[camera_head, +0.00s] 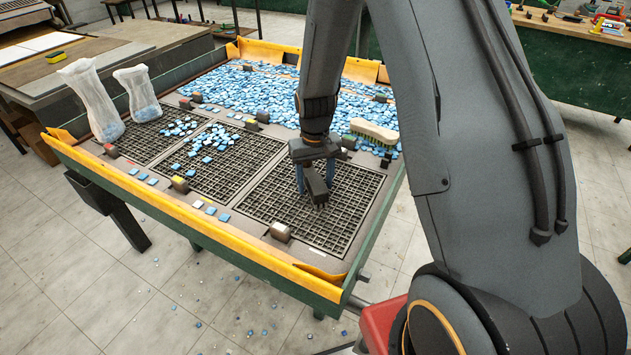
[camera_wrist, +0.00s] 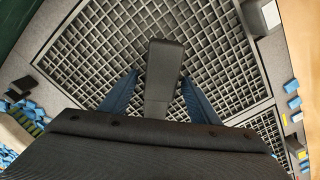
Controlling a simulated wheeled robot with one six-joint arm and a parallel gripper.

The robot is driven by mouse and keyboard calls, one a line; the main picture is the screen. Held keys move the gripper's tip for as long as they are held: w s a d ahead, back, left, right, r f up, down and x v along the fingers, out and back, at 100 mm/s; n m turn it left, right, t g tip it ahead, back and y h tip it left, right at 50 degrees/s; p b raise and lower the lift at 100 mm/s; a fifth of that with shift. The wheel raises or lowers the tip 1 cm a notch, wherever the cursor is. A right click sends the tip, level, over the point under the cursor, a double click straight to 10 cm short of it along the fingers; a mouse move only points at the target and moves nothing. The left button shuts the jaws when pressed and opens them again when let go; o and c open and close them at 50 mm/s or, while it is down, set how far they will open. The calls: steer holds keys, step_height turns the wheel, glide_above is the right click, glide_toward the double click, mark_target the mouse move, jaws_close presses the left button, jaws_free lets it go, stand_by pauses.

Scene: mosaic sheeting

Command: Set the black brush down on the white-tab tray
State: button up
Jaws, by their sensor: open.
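The black brush (camera_head: 317,186) is a dark block over the rightmost grid tray (camera_head: 335,225), with short bristles at its lower end. In the wrist view the brush (camera_wrist: 165,72) lies between my two blue fingers, with gaps on both sides.
A pale-backed brush (camera_head: 374,130) lies on blue tiles behind the tray. The middle tray has a yellow tab (camera_head: 180,185) and loose tiles. Two clear bags (camera_head: 92,100) stand at left. A raised yellow rim (camera_head: 190,215) edges the table. The tray's near half is clear.

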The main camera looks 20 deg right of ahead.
steer(key=shift+s+r+b, duration=0.1)
steer(key=shift+r+b, duration=1.05)
steer(key=shift+r, duration=2.8)
steer(key=s+r+b, duration=0.1)
steer(key=s, duration=0.8)
steer(key=s+r+t+b, duration=0.1)
steer(key=s+r, duration=0.1)
steer(key=s, duration=0.6)
steer(key=shift+s+r, duration=0.25)
steer(key=shift+s, duration=0.1)
